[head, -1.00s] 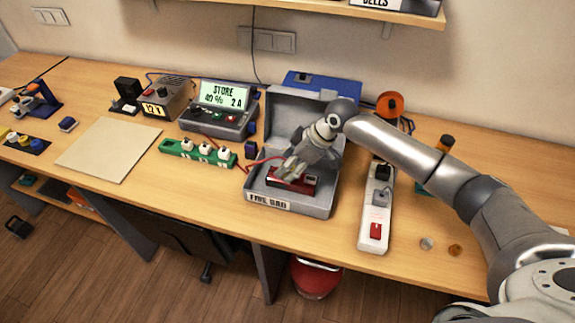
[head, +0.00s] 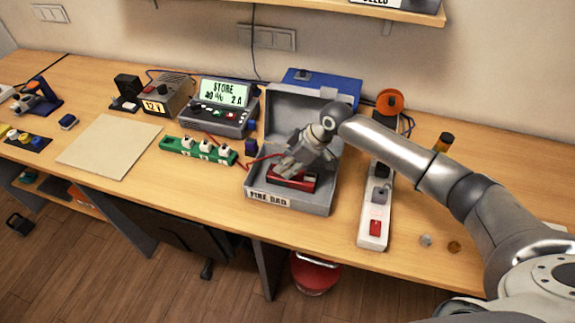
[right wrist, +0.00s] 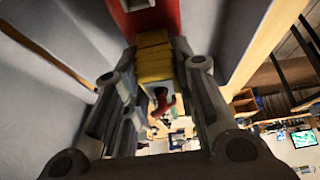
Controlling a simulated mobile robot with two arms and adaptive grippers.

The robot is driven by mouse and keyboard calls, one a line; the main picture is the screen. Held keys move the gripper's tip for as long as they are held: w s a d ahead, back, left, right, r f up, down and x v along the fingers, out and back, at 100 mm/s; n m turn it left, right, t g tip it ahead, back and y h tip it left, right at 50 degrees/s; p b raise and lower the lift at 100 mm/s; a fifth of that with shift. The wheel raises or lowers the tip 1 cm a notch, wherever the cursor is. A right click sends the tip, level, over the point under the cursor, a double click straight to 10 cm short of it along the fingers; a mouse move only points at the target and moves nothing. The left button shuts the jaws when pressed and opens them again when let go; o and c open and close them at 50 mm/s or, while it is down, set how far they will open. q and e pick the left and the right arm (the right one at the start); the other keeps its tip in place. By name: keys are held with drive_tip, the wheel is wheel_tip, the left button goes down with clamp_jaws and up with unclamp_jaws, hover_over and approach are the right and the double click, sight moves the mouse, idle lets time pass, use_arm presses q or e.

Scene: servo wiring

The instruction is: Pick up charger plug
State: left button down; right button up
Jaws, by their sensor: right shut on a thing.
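My right gripper (head: 284,169) is inside the open grey fire bag box (head: 255,192), just above the red battery (head: 297,184). In the right wrist view its fingers (right wrist: 155,62) are shut on a yellow plug (right wrist: 155,72), with a red lead at its near end. The plug's far end meets another yellow piece beside the red battery (right wrist: 150,18); I cannot tell whether they are joined. In the head view the gripper hides the plug. A red lead (head: 262,158) runs from the box towards the charger (head: 216,107). My left gripper is out of view.
A green strip with white plugs (head: 195,151) lies left of the box. The box's raised lid (head: 283,103) stands behind the gripper. A pale mat (head: 108,146) is bare.

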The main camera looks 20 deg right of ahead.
drive_tip(key=shift+w+r+b, duration=0.1)
drive_tip(key=shift+r+b, duration=0.4)
drive_tip(key=shift+r, duration=0.1)
drive_tip(key=s+a+r+b, duration=0.4)
drive_tip(key=s+a+r, duration=0.5)
drive_tip(key=r, duration=0.3)
drive_tip(key=shift+s, duration=0.9)
